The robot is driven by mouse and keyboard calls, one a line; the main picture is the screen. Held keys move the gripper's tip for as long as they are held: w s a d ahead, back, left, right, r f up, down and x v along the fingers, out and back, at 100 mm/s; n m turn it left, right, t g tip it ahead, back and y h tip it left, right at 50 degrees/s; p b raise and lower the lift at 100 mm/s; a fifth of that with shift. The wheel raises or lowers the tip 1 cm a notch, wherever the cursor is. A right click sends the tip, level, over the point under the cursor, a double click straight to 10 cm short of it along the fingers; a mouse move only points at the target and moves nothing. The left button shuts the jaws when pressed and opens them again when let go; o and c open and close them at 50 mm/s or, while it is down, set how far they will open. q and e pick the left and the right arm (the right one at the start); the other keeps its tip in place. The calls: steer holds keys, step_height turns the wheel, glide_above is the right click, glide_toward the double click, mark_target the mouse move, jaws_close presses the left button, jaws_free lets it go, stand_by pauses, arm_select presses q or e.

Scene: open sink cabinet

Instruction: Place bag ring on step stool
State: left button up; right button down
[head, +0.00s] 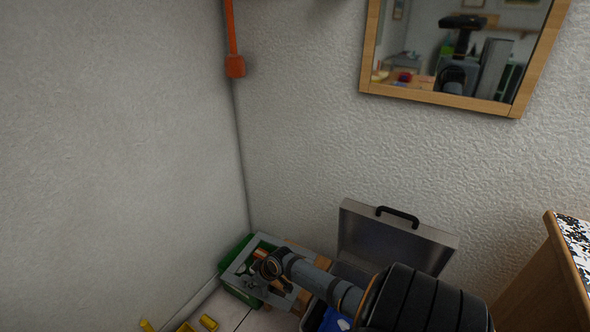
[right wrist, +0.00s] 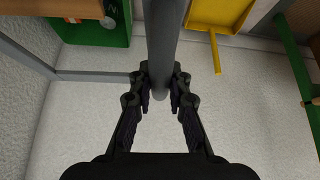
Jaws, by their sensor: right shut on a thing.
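My right gripper (head: 269,266) reaches in from the lower right of the head view, over the floor corner. It is shut on a grey rectangular frame, which I take to be the bag ring (head: 239,258). In the right wrist view the grey bar of the bag ring (right wrist: 162,40) runs between the fingers (right wrist: 160,95), and a thinner grey edge with a corner shows at left. The frame is seen above green and wooden things. I cannot clearly make out the step stool; a wooden piece (head: 305,256) behind my arm may be part of it. My left gripper is not in view.
A green box (head: 240,290) is in the corner beneath the frame. An open grey case (head: 385,240) with a black handle stands right of it. Yellow items (head: 208,322) lie on the floor. A yellow dustpan-like thing (right wrist: 215,15) shows in the wrist view. A wooden cabinet (head: 545,275) is at right.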

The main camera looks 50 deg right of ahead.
steer(key=w+d+f+m+b, duration=0.1)
steer(key=w+d+f+b, duration=0.15)
steer(key=d, duration=0.95)
steer(key=b, duration=0.4)
glide_above(275, 284)
step_height(275, 284, down, 6)
steer(key=r, duration=0.1)
steer(key=shift+h, duration=0.3)
step_height(275, 284, down, 4)
steer(key=shift+w+b, duration=0.1)
steer(key=shift+b, duration=0.6)
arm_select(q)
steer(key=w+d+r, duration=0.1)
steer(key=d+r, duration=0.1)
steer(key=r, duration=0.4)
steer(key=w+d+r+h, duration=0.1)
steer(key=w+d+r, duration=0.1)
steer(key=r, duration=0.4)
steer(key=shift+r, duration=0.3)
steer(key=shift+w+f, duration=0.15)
arm_select(e)
steer(key=c, duration=1.3)
jaws_free()
